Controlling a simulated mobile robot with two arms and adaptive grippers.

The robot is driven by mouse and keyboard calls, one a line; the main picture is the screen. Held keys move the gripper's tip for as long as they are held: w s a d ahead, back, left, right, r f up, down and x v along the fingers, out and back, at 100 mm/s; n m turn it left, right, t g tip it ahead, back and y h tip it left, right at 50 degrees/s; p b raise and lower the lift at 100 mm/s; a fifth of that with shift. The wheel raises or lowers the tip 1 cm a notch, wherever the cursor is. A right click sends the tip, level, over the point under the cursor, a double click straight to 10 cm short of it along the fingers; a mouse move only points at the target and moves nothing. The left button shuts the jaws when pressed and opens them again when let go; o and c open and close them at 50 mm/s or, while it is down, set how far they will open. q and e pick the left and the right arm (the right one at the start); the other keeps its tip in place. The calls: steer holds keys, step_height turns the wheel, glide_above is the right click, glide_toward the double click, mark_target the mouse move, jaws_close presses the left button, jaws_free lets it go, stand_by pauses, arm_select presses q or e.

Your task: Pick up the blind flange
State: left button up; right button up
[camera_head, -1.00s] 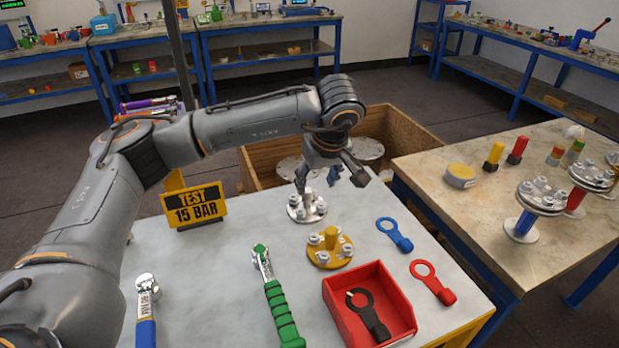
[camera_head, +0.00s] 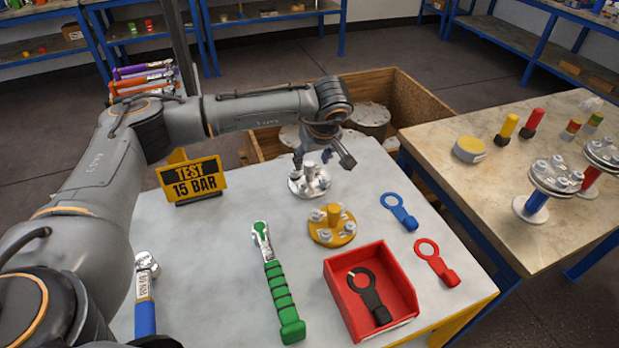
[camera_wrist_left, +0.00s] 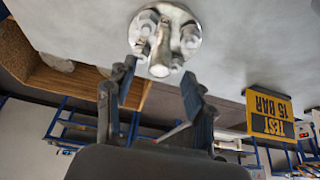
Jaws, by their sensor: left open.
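A round silver flange (camera_head: 310,184) with bolts and a central stub lies on the light-topped table. A similar yellow flange (camera_head: 332,227) lies just in front of it. The pictures do not label which one is the blind flange. My left gripper (camera_head: 312,160) is open and empty just above and behind the silver flange. In the left wrist view, the silver flange (camera_wrist_left: 166,40) lies beyond the fingertips of my left gripper (camera_wrist_left: 157,82), apart from them, its stub pointing towards the gap. My right gripper is not in view.
A TEST 15 BAR sign (camera_head: 193,183) stands left of the flanges. A green-handled wrench (camera_head: 278,285), a red tray (camera_head: 400,270) with a black tool, and blue (camera_head: 400,211) and red (camera_head: 436,262) ring tools lie in front. A wooden crate (camera_head: 425,95) stands behind the table.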

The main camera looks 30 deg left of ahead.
mark_target(310, 163)
arm_select(q)
steer(key=x, duration=0.4)
steer(key=shift+w+a, duration=0.15)
steer(key=shift+a, duration=0.05)
jaws_close()
steer(key=shift+r, duration=0.2)
